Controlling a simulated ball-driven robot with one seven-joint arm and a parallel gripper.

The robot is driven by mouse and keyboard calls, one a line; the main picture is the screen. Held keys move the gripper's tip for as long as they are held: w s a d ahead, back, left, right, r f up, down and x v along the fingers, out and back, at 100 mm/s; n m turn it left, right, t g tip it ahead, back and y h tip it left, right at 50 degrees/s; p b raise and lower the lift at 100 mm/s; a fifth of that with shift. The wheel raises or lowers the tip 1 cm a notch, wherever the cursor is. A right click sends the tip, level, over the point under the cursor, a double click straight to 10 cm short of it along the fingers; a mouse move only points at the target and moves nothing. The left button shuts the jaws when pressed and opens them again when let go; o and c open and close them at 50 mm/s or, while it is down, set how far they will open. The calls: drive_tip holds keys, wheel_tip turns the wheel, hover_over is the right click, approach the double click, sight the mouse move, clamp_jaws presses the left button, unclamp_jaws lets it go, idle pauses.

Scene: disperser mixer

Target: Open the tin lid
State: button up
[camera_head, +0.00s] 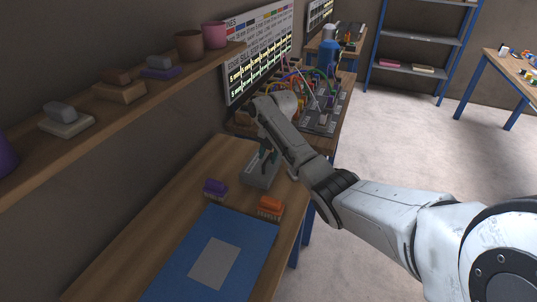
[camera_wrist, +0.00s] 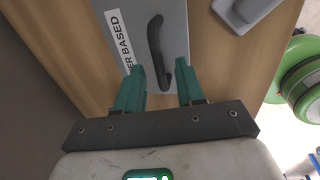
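The grey tin (camera_head: 260,176) lies on the wooden workbench below my gripper in the head view. In the wrist view, the tin's grey top (camera_wrist: 140,22) has a white label (camera_wrist: 118,40) ending in "ER BASED" and a black curved handle (camera_wrist: 155,42). My gripper (camera_wrist: 161,66) has two teal fingers, apart, with the lower part of the handle between them in the picture. No contact with the handle is visible. In the head view, my gripper (camera_head: 266,158) points down over the tin and partly hides it.
A blue mat (camera_head: 245,232), a purple block (camera_head: 214,187) and an orange block (camera_head: 270,206) lie on the bench nearer the camera. A shelf (camera_head: 140,103) with cups runs along the left wall. Cables and equipment (camera_head: 320,110) stand beyond.

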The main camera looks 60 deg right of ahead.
clamp_jaws()
idle(0.4)
idle(0.4)
